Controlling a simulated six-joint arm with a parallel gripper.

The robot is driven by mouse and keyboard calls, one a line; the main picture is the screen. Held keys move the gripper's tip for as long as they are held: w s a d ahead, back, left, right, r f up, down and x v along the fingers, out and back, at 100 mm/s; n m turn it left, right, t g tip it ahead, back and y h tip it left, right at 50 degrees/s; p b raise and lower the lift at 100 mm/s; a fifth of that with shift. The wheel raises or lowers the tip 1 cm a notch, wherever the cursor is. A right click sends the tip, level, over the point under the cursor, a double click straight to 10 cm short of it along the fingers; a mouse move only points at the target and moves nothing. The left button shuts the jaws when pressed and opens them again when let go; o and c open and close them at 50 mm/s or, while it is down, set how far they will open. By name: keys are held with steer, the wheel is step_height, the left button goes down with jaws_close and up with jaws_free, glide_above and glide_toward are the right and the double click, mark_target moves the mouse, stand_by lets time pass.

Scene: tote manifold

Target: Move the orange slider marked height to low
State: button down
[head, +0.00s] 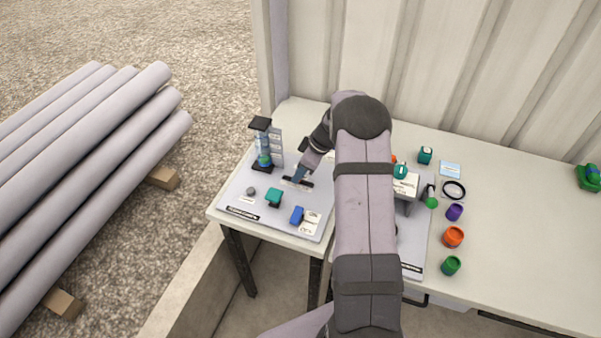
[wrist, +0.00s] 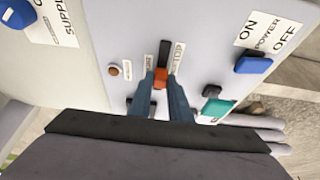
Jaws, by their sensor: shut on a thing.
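The orange slider (wrist: 160,79) sits in the wrist view at the near end of a dark slot (wrist: 164,50) on a pale panel. White labels flank the slot; the right one seems to read "TOP", and the left one is too small to read surely. My gripper (wrist: 160,84) has its two blue fingers on either side of the slider, shut on it. In the head view my gripper (head: 299,181) is low over the left board (head: 235,197), and the slider cannot be made out there.
A blue power switch (wrist: 253,64) and a teal part (wrist: 216,107) lie right of the slot in the wrist view. A small brown button (wrist: 113,70) is on its left. A dark-topped column (head: 262,145) stands behind left on the board. Several coloured cups stand on the right table.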

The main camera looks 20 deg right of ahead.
mark_target(284, 177)
steer(key=w+a+b, duration=0.1)
steer(key=w+a, duration=0.1)
steer(key=shift+w+a, duration=0.3)
steer(key=shift+r, duration=0.1)
steer(key=c, duration=1.6)
jaws_free()
steer(key=shift+a, duration=0.1)
steer(key=shift+c, duration=0.2)
steer(key=shift+b+v, duration=1.2)
steer(key=shift+v, duration=2.45)
steer(key=s+a+m+g+h, duration=0.1)
steer(key=s+a+m, duration=0.2)
steer(key=s, duration=0.7)
steer(key=s+a+m+g+h+p, duration=0.1)
steer(key=s+a+m, duration=0.2)
steer(key=s, duration=0.7)
steer(key=s+a+m+g+h, duration=0.1)
steer(key=s+a+m, duration=0.2)
steer(key=s+a, duration=0.4)
steer(key=s, duration=0.3)
steer(key=shift+s+r, duration=0.2)
steer(key=shift+r, duration=0.2)
